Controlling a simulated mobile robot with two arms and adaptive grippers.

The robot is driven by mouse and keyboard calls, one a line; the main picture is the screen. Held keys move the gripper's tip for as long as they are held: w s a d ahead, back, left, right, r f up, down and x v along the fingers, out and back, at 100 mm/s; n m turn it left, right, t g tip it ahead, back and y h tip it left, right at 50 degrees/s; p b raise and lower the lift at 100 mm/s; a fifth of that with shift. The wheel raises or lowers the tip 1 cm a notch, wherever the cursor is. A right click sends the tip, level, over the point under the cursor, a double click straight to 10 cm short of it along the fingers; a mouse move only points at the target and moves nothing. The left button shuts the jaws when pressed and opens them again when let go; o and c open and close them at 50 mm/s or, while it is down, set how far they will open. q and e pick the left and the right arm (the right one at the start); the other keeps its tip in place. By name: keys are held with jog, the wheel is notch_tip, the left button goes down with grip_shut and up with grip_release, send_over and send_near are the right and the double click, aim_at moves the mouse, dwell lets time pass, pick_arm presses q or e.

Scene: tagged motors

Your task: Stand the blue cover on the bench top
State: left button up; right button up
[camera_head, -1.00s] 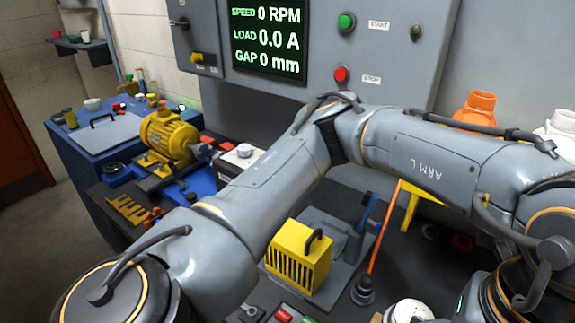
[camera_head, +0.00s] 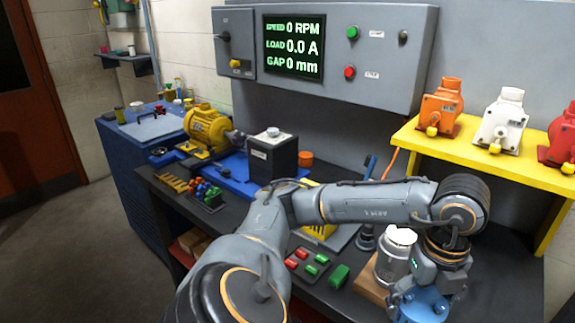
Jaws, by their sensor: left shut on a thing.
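The blue cover (camera_head: 425,308) is at the bottom right of the head view, partly cut off by the lower edge. Bolt-like details show on its upper face. My left gripper (camera_head: 432,287) is directly above it and shut on it, pointing down; its fingertips are hard to make out. Whether the cover touches anything below is hidden. The dark bench top (camera_head: 335,302) spreads to the left of the cover. My right gripper is not in view.
A silver canister (camera_head: 393,262) on a wooden board stands just left of the cover. Red and green blocks (camera_head: 338,277) lie left of that. A yellow shelf (camera_head: 480,160) carries orange, white and red motors. A yellow motor (camera_head: 207,130) stands at the back left.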

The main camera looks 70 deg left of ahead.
pick_arm(q)
jog(key=shift+s+a+f, duration=0.1)
jog(key=shift+s+f, duration=0.05)
jog(key=w+a+f+p, duration=0.1)
jog(key=w+f, duration=0.2)
jog(key=w, duration=0.1)
jog(key=w+a+f+p, duration=0.1)
jog(key=w+f, duration=0.2)
jog(key=w, duration=0.1)
jog(key=w+a+f+p, duration=0.1)
jog(key=w+f, duration=0.2)
jog(key=w, duration=0.2)
jog(key=shift+a+f+p, duration=0.1)
jog(key=shift+p, duration=0.2)
jog(key=shift+w+f+p, duration=0.3)
jog(key=shift+w+f, duration=0.05)
jog(key=shift+f, duration=0.25)
notch_tip(320, 180, down, 2)
jog(key=shift+f+p, duration=0.1)
jog(key=shift+p, duration=0.4)
jog(key=shift+f, duration=0.25)
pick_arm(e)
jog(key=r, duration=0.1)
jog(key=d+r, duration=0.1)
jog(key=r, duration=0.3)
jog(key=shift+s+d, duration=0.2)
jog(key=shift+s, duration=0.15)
